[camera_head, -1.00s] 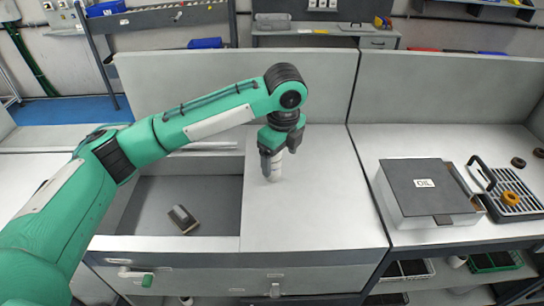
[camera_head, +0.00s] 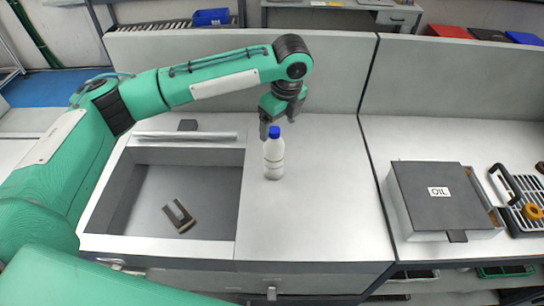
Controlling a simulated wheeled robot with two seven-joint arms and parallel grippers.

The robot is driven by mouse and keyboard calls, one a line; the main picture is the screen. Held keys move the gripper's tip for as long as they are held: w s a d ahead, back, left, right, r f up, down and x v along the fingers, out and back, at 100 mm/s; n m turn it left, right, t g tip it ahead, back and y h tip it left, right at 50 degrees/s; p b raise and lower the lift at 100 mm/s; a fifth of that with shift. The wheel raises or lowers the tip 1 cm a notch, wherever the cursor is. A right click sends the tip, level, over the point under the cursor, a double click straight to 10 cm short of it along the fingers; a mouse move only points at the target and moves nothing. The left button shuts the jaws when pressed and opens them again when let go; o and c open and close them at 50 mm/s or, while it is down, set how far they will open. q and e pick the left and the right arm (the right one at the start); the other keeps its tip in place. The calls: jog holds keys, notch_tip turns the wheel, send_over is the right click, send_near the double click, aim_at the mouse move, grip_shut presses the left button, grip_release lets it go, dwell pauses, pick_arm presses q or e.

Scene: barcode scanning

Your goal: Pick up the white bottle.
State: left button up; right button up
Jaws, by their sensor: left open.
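The white bottle (camera_head: 273,160) with a blue cap stands upright on the light grey worktop, just right of the recessed bin. My left gripper (camera_head: 279,120) hangs pointing down right at the bottle's top, seemingly just behind the cap. Its fingers are apart, one to the left of the cap and one to the right, and nothing is held. Whether a finger touches the bottle cannot be told. My right gripper is not in view.
The recessed bin (camera_head: 110,205) holds a dark forked object (camera_head: 180,216). A grey box marked OIL (camera_head: 438,193) stands on the right bench beside a black rack (camera_head: 528,215) with an orange ring. A grey panel (camera_head: 220,75) runs behind. The worktop right of the bottle is clear.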

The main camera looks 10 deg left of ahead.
aim_at(274, 132)
pick_arm(q)
jog(key=f, duration=0.2)
jog(key=w+a+f, duration=0.1)
jog(key=shift+a+f+p, duration=0.15)
jog(key=shift+f+p, duration=0.55)
jog(key=shift+f, duration=0.05)
jog(key=f, duration=0.1)
jog(key=a+f+p, duration=0.1)
jog(key=f, duration=0.1)
jog(key=shift+w+f, duration=0.2)
jog(key=shift+f, duration=0.25)
jog(key=shift+d, duration=0.1)
jog(key=c, duration=1.4)
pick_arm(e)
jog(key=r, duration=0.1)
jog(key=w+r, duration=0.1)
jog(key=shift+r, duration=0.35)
pick_arm(q)
jog(key=shift+r, duration=0.15)
